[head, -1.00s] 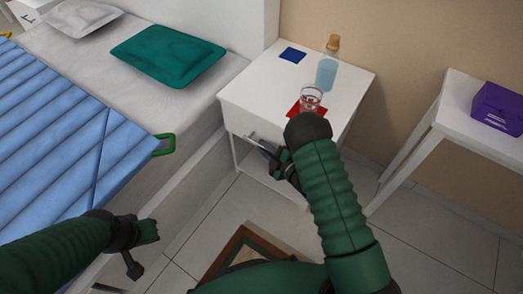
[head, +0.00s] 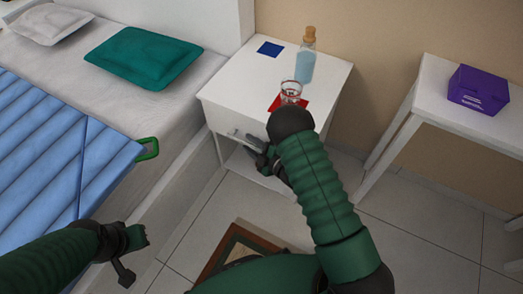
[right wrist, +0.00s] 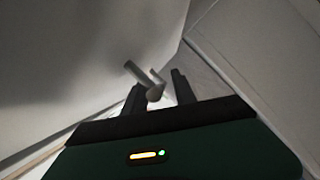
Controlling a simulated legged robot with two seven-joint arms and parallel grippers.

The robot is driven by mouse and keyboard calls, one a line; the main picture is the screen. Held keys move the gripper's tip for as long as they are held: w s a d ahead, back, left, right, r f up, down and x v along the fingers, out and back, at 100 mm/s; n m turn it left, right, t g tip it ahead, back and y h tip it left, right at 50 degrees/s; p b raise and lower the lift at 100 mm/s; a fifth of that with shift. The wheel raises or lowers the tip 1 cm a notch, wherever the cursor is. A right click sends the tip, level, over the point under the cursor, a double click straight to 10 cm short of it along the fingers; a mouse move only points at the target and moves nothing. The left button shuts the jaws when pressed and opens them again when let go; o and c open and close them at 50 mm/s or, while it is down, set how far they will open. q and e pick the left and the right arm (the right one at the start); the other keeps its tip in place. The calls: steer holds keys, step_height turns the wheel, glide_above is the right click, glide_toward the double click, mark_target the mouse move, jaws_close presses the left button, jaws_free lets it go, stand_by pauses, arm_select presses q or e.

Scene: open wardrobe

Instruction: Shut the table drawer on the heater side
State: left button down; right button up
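The white bedside table (head: 230,85) stands beside the bed. Its drawer front (head: 218,118) is below the top, with a metal bar handle (head: 237,134). How far the drawer stands out is unclear, as my right arm covers part of it. My right gripper (head: 258,147) is at the handle. In the right wrist view its two dark fingers (right wrist: 157,92) are apart, with the handle (right wrist: 143,78) at and partly between their tips; contact is unclear. My left gripper (head: 134,256) is open and empty, low beside the bed. No heater is in view.
A bottle (head: 305,66), a glass (head: 291,91), a red square (head: 276,103) and a blue square (head: 270,49) are on the tabletop. The bed (head: 175,93) is at left. A white side table (head: 430,77) with a purple box (head: 478,90) stands at right. Tiled floor is between.

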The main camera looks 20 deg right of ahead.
steer(key=p+v, duration=0.4)
steer(key=v, duration=1.2)
steer(key=shift+p, duration=0.4)
steer(key=shift+s+d, duration=0.1)
steer(key=shift+s, duration=0.05)
